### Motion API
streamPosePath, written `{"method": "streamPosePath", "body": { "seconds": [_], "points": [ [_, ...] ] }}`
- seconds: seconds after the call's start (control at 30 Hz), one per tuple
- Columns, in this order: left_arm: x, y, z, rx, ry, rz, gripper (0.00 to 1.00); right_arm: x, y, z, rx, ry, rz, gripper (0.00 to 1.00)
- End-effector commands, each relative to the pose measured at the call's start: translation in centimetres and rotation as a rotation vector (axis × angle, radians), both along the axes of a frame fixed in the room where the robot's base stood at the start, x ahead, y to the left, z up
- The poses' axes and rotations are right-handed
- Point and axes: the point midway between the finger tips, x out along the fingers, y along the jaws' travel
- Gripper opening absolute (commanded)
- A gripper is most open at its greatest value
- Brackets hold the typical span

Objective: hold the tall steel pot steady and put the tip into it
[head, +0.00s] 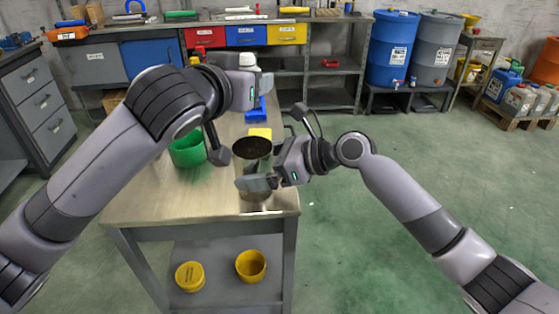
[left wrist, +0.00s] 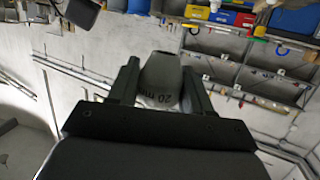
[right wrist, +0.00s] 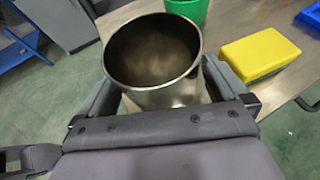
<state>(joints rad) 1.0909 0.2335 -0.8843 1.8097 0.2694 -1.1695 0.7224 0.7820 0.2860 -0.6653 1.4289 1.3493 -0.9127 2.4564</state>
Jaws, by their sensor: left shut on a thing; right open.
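The tall steel pot (head: 253,166) stands upright and open near the front right of the bench. In the right wrist view, the pot (right wrist: 168,97) stands between the fingers of my right gripper (right wrist: 160,85). That gripper is open, with one finger in front of the pot in the head view; I cannot tell whether either finger touches it. My left gripper (left wrist: 160,72) is shut on the tip, a grey rounded piece (left wrist: 164,92) marked "20 mm". The left gripper is raised above and behind the pot. The tip is hard to make out in the head view.
A green container (head: 187,151) stands left of the pot on the bench (head: 150,197). A yellow block (head: 260,133) and a blue item (head: 256,110) lie behind the pot. Two yellow containers sit on the lower shelf. The bench's front left is clear.

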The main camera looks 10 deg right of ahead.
Motion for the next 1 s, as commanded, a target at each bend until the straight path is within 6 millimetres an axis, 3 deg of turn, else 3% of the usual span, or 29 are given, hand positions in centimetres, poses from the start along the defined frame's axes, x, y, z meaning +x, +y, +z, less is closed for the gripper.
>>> {"method": "streamPosePath", "body": {
  "seconds": [0.13, 0.47, 0.6, 0.63, 1.0],
  "points": [
    [0.0, -0.01, 0.04, 0.0, -0.001, 0.0, 0.08, 0.36, 0.93, -0.34, 0.0, -0.002, 0.001, 1.0],
    [0.0, -0.01, 0.04, 0.0, -0.001, 0.0, 0.08, 0.45, 1.1, -0.48, -0.001, -0.002, 0.0, 1.0],
    [0.0, -0.01, 0.04, 0.0, -0.001, 0.0, 0.08, 0.45, 1.08, -0.47, -0.001, -0.002, 0.0, 0.54],
    [0.0, -0.01, 0.04, 0.0, -0.001, 0.0, 0.08, 0.45, 1.08, -0.47, -0.001, -0.002, 0.0, 0.5],
    [-0.01, -0.01, 0.03, 0.0, -0.001, 0.0, 0.08, 0.45, 1.06, -0.47, -0.001, -0.002, 0.0, 0.49]
  ]
}}
